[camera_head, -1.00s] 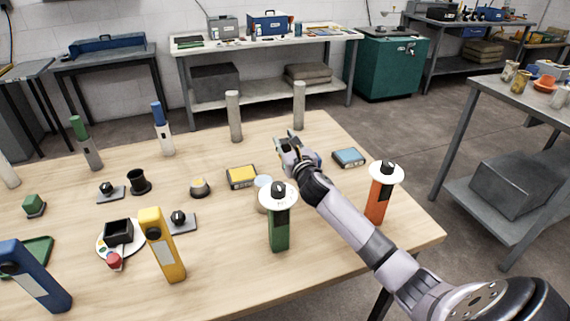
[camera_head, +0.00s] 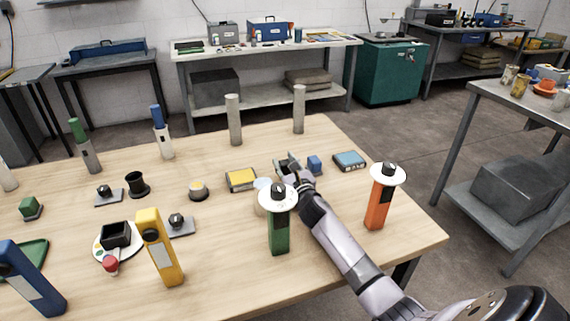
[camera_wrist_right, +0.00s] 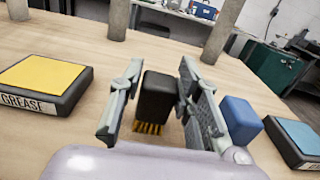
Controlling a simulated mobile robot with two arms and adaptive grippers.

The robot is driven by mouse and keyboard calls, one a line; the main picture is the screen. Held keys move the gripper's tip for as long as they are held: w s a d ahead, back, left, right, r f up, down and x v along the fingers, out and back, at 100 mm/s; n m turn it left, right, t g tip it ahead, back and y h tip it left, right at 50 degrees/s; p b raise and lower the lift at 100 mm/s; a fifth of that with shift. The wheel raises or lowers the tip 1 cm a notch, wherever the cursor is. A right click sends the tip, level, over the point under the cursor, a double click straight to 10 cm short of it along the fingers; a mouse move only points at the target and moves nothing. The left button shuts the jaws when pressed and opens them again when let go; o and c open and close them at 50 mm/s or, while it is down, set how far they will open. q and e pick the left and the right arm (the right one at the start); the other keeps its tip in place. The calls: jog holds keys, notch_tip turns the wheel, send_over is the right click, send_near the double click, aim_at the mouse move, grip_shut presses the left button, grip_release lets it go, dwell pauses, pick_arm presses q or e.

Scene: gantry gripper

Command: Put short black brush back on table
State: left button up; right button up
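The short black brush (camera_wrist_right: 156,98) stands upright between the fingers of my right gripper (camera_wrist_right: 162,90) in the right wrist view, with its yellow bristles pointing down. The fingers lie close along its two sides and appear shut on it. The bristles are at or just above the table (camera_head: 340,205); I cannot tell which. In the head view the right gripper (camera_head: 289,163) is low over the middle right of the table, and the brush is not clearly seen there. My left gripper is not in view.
A blue block (camera_wrist_right: 240,121) is just right of the right gripper. A yellow-topped grease box (camera_wrist_right: 45,88) lies to its left and a blue-topped box (camera_head: 349,160) to its right. A green holder (camera_head: 279,232) and an orange one (camera_head: 379,205) stand nearer. Grey posts (camera_head: 234,120) stand behind.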

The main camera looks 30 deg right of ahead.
jog(key=o, duration=0.3)
jog(key=shift+r, duration=0.1)
jog(key=v, duration=1.2)
